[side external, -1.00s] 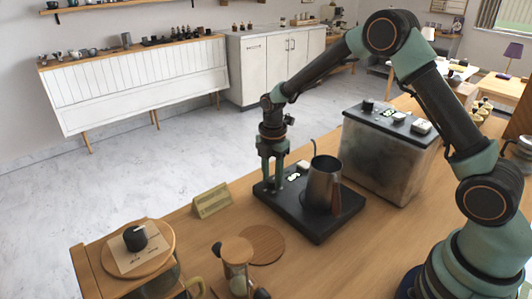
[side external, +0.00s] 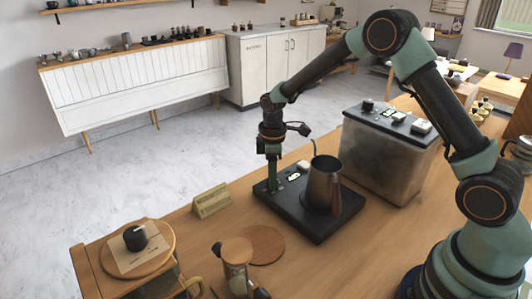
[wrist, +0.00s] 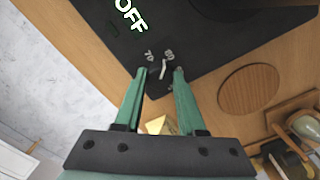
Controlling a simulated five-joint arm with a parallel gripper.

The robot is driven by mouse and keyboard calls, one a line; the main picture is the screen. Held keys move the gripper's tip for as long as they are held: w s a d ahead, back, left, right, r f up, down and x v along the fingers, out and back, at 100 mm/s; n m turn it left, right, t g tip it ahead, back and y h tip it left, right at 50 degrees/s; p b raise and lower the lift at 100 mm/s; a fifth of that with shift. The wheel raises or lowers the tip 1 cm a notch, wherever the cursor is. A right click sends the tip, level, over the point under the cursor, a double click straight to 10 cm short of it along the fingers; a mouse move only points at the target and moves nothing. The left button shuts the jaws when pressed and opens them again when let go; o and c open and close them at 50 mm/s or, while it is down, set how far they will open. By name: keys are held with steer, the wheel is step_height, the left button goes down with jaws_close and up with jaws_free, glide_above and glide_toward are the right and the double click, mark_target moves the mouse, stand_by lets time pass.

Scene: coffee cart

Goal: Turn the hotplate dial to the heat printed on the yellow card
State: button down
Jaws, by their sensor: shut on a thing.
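The black hotplate (side external: 318,231) lies on the wooden counter, with a steel pitcher (side external: 322,184) on it. My gripper (side external: 273,187) points down at the hotplate's near-left corner. In the wrist view its two green fingertips (wrist: 165,71) are shut on the dark dial, which is hardly visible against the plate. A pale pointer mark (wrist: 163,69) and the printed numbers 70 and 80 show near the fingertips. The hotplate's display (wrist: 131,14) reads OFF. The yellow card (side external: 212,201) stands left of the hotplate; its print is too small to read. Its edge shows in the wrist view (wrist: 156,125).
A round wooden coaster (side external: 264,245) and an hourglass (side external: 236,265) stand in front of the hotplate. A wooden stand with a black knob (side external: 135,238) is at the lower left.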

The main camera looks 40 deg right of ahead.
steer(key=m, duration=0.6)
steer(key=shift+r, duration=0.1)
steer(key=m, duration=0.6)
steer(key=shift+m, duration=0.4)
steer(key=m, duration=1.3)
steer(key=c, duration=0.5)
jaws_free()
